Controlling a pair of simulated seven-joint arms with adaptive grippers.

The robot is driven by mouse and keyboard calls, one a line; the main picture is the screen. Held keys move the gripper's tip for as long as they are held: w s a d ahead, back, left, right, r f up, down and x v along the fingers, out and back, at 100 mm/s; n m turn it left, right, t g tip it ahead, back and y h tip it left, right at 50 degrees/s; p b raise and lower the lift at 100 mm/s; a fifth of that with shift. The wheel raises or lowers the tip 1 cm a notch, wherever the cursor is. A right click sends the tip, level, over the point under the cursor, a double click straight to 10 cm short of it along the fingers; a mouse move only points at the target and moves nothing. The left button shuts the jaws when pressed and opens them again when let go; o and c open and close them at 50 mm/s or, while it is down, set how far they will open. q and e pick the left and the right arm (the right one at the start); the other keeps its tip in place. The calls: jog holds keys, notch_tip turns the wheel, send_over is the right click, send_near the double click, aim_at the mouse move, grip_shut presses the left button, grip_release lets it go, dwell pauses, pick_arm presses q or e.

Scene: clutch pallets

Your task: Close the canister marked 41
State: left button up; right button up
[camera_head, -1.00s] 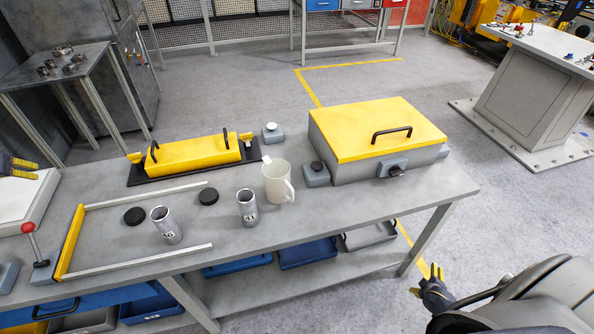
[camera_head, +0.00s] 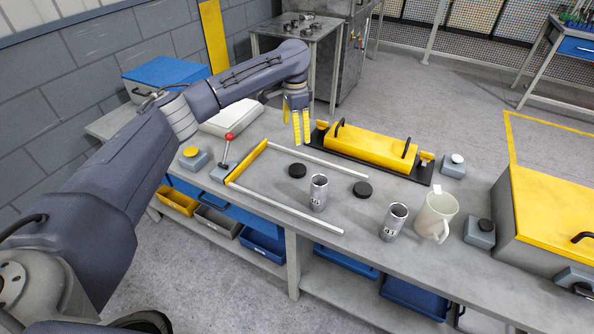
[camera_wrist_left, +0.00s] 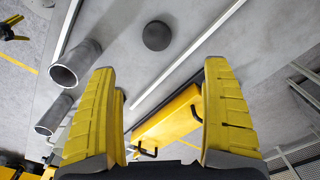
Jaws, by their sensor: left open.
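Two open grey metal canisters stand upright on the bench in the head view. The left canister (camera_head: 318,194) is between two rails; the right canister (camera_head: 394,222) is beside the mug. Their dark number labels are too small to read surely. Both open mouths also show in the left wrist view (camera_wrist_left: 75,64) (camera_wrist_left: 53,115). One black round lid (camera_head: 297,170) lies behind the left canister, another (camera_head: 362,189) between the canisters. My left gripper (camera_head: 297,132) is open and empty, above the bench behind the first lid. My right gripper (camera_wrist_left: 14,28) appears small in the wrist view's corner.
A white mug (camera_head: 436,217) stands right of the canisters. A yellow bar-shaped fixture with black handles (camera_head: 372,149) lies behind the lids. A red-knobbed lever (camera_head: 228,140) stands at left, a yellow-lidded box (camera_head: 553,208) at right. Low rails (camera_head: 287,209) flank the left canister.

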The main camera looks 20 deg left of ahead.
pick_arm(q)
jog(key=shift+s+d, duration=0.15)
jog(key=shift+s, duration=0.1)
send_over(297, 169)
notch_tip(297, 169, down, 12)
jog(key=shift+f, duration=0.1)
dwell(0.6)
jog(key=shift+w+f, duration=0.15)
jog(key=shift+f, duration=2.45)
